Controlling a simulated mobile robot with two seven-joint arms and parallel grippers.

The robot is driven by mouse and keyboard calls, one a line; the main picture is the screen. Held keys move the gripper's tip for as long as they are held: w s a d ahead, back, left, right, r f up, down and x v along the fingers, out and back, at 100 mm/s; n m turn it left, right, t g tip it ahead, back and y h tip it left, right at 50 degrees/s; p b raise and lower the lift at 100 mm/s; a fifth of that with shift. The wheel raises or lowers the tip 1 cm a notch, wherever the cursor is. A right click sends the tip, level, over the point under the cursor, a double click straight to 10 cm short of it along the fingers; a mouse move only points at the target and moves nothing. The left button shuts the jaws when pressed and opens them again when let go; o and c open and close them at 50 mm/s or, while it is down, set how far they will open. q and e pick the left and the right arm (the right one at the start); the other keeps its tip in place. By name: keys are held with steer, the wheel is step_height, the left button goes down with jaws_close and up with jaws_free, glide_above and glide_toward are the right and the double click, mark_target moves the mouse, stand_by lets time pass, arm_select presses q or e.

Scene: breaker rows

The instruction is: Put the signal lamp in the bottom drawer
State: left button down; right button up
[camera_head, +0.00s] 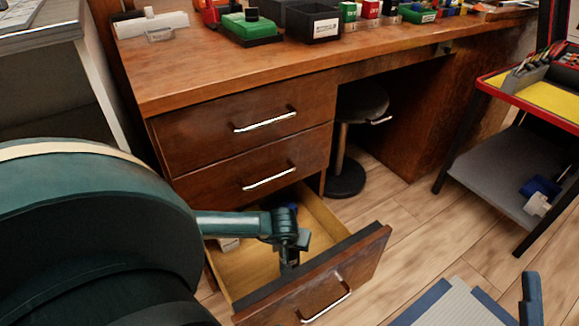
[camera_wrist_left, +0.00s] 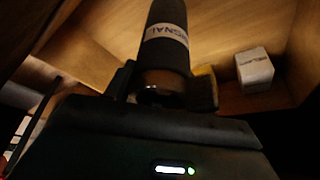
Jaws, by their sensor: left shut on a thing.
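The bottom drawer (camera_head: 365,262) of the wooden desk is pulled open in the head view. My left gripper (camera_head: 289,256) is inside the drawer opening, behind the front panel, pointing down. In the left wrist view my left gripper (camera_wrist_left: 165,98) is shut on the signal lamp (camera_wrist_left: 165,42), a dark cylinder with a white label reading part of "SIGNAL". Pale wooden drawer surfaces (camera_wrist_left: 215,22) lie beyond the lamp. I cannot tell whether the lamp touches the drawer floor. In the head view the lamp is hard to tell from the dark fingers. My right gripper is not in view.
A small white box (camera_wrist_left: 254,69) lies in the drawer, also visible in the head view (camera_head: 229,243). Two closed drawers (camera_head: 230,105) are above. A stool (camera_head: 361,105) stands under the desk. A red-rimmed cart (camera_head: 500,90) is at the right. Several bins and parts crowd the desktop (camera_head: 220,60).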

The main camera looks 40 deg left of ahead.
arm_select(q)
steer(key=shift+f, duration=0.95)
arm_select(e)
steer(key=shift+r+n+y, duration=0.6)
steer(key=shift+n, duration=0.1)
arm_select(q)
steer(key=shift+f+b, duration=0.15)
steer(key=shift+b, duration=0.2)
steer(key=c, duration=0.5)
jaws_free()
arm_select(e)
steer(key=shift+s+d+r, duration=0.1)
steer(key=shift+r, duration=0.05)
arm_select(q)
steer(key=shift+p+v, duration=2.9)
steer(key=shift+v, duration=3.2)
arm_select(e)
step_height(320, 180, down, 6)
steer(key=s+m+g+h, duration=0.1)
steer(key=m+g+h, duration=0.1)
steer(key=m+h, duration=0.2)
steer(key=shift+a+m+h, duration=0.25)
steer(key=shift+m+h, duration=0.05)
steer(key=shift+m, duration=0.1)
